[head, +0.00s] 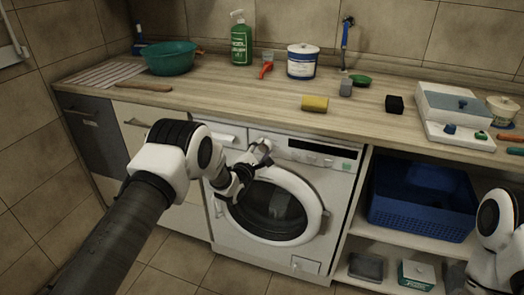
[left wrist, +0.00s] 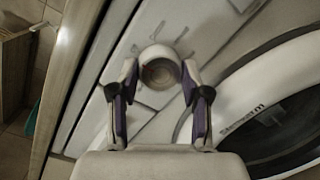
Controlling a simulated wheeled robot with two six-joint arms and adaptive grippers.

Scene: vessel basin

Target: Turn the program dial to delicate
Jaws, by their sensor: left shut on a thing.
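The white washing machine (head: 312,172) stands under the counter with its round door (head: 272,212) shut. Its program dial (left wrist: 159,66) is a round white knob on the panel, with marks around it that are too blurred to read. My left gripper (left wrist: 157,78) has one finger on each side of the dial and is shut on it. In the head view my left gripper (head: 257,158) reaches the panel left of the display and mostly hides the dial. My right arm shows at the right edge, but its gripper is not visible.
The wooden counter (head: 220,96) holds a teal basin (head: 171,58), a green bottle (head: 241,42), a white tub (head: 302,62) and a yellow sponge (head: 315,103). A blue basket (head: 420,208) sits on the shelf right of the machine. The floor in front is clear.

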